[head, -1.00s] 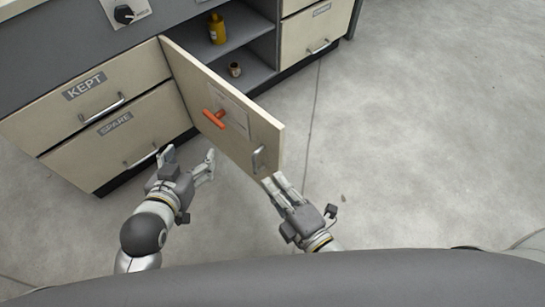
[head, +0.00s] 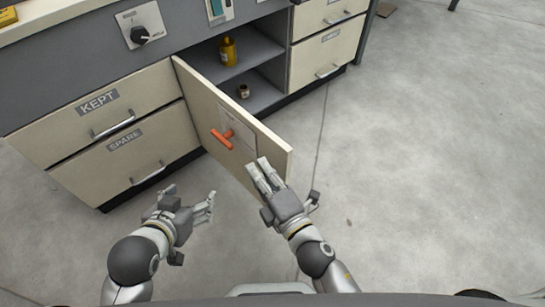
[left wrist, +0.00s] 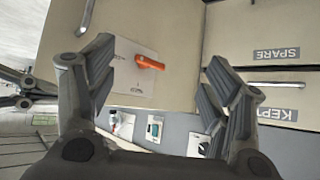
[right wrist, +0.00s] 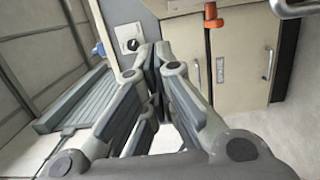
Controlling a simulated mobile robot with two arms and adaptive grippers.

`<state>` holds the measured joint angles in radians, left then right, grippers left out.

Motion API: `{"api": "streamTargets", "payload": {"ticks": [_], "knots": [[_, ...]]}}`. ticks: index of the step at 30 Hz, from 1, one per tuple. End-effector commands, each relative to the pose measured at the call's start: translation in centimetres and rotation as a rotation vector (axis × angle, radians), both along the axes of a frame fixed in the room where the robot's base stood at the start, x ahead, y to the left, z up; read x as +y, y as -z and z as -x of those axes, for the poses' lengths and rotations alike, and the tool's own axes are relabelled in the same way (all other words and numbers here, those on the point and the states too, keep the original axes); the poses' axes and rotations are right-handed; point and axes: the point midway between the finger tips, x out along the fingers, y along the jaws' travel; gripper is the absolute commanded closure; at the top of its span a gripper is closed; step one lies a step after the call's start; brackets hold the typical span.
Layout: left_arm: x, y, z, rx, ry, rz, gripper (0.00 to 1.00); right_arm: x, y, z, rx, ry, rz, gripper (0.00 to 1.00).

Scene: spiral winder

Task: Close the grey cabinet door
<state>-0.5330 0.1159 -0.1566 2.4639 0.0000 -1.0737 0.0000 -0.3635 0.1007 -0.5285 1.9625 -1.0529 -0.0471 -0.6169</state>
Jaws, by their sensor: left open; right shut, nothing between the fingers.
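The cabinet door (head: 198,101) stands swung open and looks cream rather than grey, with an orange handle (head: 222,139) and a white sheet on its face. In the left wrist view the orange handle (left wrist: 150,62) lies between the open fingers, beyond them. My right gripper (head: 258,172) is shut and empty at the door's free end, overlapping its face and covering the metal pull there; I cannot tell whether it touches. It also shows in the right wrist view (right wrist: 155,62). My left gripper (head: 188,200) is open and empty, apart from the door, in front of the lower drawer.
The open compartment (head: 262,62) holds a yellow bottle (head: 228,51) and a small brown jar (head: 244,91) on its shelves. Drawers marked KEPT (head: 75,125) and SPARE (head: 168,128) are shut at left. A black knob (head: 139,34) sits above.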

Motion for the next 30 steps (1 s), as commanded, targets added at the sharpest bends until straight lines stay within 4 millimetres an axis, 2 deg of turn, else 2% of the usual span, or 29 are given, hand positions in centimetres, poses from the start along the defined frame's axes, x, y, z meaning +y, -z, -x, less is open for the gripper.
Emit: {"api": "streamTargets", "payload": {"ticks": [3,9,23,30], "knots": [[0.2,0.4,0.6,0.035,-0.002,-0.008,0.26,-1.4,0.0,-1.4,-0.003,-0.001,0.005,1.0],[0.3,0.7,0.9,0.053,-0.004,-0.012,0.26,-2.8,0.0,-2.6,-0.001,0.0,0.002,1.0],[0.4,0.7,0.9,0.056,-0.004,-0.012,0.26,-3.0,0.0,-2.8,0.0,-0.001,0.0,1.0],[0.4,0.9,1.2,0.074,-0.005,-0.016,0.26,-4.2,0.0,-3.7,-0.003,-0.028,0.005,1.0]]}}
